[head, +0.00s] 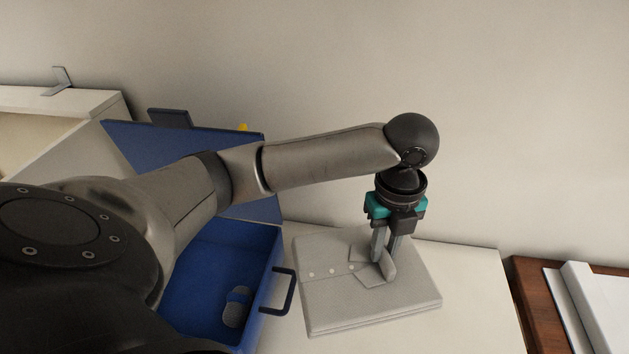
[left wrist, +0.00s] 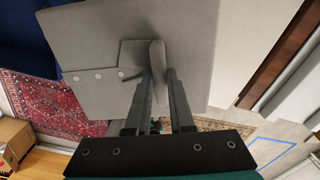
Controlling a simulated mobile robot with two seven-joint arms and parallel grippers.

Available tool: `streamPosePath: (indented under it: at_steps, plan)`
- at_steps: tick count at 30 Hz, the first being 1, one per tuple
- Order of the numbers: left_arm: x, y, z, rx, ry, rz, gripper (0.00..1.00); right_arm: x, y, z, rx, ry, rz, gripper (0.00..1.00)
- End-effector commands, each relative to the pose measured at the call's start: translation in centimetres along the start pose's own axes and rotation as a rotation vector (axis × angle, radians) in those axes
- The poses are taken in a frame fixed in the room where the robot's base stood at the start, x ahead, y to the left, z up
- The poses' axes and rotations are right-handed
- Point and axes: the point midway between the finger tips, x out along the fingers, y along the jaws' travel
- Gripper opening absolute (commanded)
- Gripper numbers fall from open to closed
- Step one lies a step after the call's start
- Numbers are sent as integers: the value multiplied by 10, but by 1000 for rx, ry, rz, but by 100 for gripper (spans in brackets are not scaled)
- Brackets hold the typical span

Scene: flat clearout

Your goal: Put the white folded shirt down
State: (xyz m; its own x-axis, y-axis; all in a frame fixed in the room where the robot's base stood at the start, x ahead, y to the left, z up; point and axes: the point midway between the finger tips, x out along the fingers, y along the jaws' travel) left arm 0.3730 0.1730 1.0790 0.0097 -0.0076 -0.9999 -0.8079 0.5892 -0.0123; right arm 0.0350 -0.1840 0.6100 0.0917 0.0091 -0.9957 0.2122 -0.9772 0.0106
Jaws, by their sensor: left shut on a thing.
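The white folded shirt (head: 330,290) is a flat, light grey-white bundle with a collar and a row of buttons. In the head view it appears over the pale surface right of the blue box; I cannot tell whether it touches that surface. My left gripper (head: 383,262) points down and is shut on the shirt's collar. In the left wrist view the shirt (left wrist: 90,45) spreads out beyond the fingers of my left gripper (left wrist: 158,75), with floor visible past its edges. My right gripper is not in view.
A blue box (head: 215,255) with an open lid and a black handle (head: 284,290) stands left of the shirt, with a small grey-blue item (head: 237,305) inside. A brown wooden surface (head: 545,310) with white flat items is at right. A patterned red rug (left wrist: 50,105) lies on the floor.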

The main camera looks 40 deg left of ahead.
Motion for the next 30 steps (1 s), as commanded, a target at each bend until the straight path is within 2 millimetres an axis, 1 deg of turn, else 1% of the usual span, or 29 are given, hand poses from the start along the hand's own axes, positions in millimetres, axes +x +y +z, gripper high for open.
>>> streamPosePath:
  at_steps: [1, 3, 9, 13, 17, 20, 23, 30]
  plan:
    - [-2, 1, 1, 55, 2, 3, 0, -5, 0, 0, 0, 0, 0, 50]
    - [-2, 1, 2, 134, 2, 6, 0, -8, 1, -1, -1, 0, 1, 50]
    - [-1, 2, 6, 308, 2, 11, 0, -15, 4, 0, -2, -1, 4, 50]
    - [-1, 3, 7, 369, 2, 13, 0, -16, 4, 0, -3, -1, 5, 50]
    - [0, 3, 7, 392, 2, 14, 0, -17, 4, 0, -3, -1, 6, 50]
    - [6, 3, 7, 393, 4, 15, 0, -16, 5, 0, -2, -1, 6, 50]
    - [23, 4, 6, 391, 6, 17, 0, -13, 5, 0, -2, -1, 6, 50]
    - [88, 6, 6, 389, 6, 18, 0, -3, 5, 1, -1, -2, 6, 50]
